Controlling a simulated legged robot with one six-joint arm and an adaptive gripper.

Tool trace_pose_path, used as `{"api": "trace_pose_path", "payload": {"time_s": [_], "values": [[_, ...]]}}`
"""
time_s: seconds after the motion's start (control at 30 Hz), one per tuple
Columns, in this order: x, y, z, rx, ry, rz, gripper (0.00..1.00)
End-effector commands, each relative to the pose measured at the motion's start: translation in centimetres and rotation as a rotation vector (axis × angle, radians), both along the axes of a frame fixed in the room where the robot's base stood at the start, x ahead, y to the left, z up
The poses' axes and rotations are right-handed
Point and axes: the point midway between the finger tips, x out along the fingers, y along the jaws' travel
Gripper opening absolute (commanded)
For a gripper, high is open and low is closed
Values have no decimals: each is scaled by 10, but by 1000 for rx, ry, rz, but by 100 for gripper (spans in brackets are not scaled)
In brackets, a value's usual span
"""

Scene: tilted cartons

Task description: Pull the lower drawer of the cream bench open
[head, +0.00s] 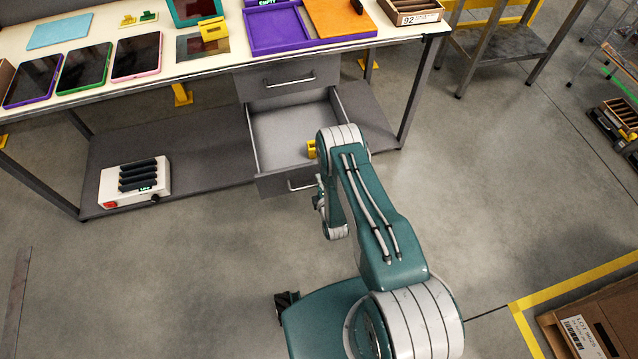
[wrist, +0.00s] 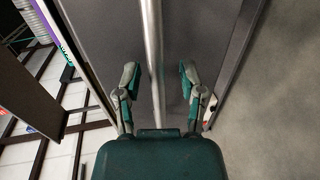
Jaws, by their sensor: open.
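The cream bench (head: 205,72) has two grey drawers under its top. The upper drawer (head: 262,82) is shut. The lower drawer (head: 290,122) stands pulled out, with its bare grey floor showing and my arm covering its right front part. Its bar handle (head: 303,184) shows on the front panel, partly behind my wrist. My gripper (head: 320,195) is at the drawer front, mostly hidden by my arm in the head view. In the wrist view my gripper (wrist: 159,77) is open, with a finger on each side of the metal bar handle (wrist: 152,35), apart from it.
A small yellow thing (head: 311,149) shows at the drawer beside my arm. A white charger box (head: 136,182) sits on the bench's lower shelf. Tablets (head: 84,68) and a purple tray (head: 275,28) lie on top. The floor in front is clear; a carton (head: 595,325) stands at lower right.

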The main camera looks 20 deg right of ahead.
Motion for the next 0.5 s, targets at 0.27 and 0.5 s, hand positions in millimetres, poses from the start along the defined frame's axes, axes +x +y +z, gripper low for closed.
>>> {"api": "trace_pose_path", "payload": {"time_s": [0.27, 0.5], "values": [[-37, 0, 7, 0, 5, -1, 51], [-86, 0, 16, 0, 5, 0, 51]]}}
